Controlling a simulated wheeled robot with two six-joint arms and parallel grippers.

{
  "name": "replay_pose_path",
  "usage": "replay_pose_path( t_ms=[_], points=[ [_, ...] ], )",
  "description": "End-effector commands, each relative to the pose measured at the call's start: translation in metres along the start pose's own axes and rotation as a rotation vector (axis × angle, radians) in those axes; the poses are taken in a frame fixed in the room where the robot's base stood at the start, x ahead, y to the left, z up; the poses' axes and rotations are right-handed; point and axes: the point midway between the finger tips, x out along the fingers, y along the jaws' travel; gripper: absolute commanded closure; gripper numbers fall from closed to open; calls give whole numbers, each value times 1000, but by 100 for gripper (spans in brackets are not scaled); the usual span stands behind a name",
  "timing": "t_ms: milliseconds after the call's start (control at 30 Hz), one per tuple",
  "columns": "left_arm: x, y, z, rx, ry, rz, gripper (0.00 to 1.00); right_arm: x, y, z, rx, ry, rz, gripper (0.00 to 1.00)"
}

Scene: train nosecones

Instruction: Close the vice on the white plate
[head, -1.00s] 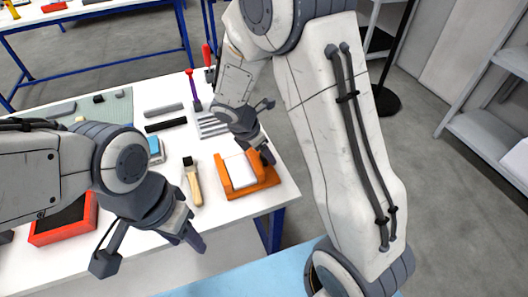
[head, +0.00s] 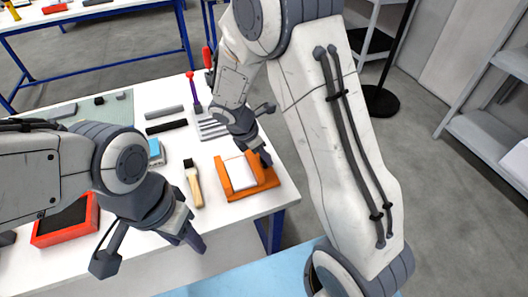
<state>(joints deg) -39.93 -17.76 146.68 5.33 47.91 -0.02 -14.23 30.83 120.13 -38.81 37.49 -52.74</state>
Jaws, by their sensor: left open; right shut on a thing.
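The orange vice (head: 262,186) sits at the right front corner of the white table. The white plate (head: 240,173) stands between its two orange jaws. The left jaw lies along the plate's left side, and the right jaw is close to its right side; I cannot tell whether a thin gap is left. My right gripper (head: 264,158) is shut on the vice's right jaw, its fingers partly hiding that jaw's far end.
A brush (head: 194,184) with a wooden handle lies left of the vice. A blue and white block (head: 156,152), dark and grey bars (head: 166,126) and a red-rimmed tray (head: 66,222) are further left. A grey slotted rack (head: 212,127) is behind the vice.

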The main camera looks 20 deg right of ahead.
Motion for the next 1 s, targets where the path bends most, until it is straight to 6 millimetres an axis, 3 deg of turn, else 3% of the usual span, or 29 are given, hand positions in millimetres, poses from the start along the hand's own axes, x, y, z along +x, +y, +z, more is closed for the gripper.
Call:
replay_pose_path(
  t_ms=[500,1000],
  points=[
    [-24,2,-1,0,0,0,50,-2,2,1,294,0,-122,100],
    [-26,2,-1,0,0,0,50,0,2,1,355,0,-147,100]
  ],
)
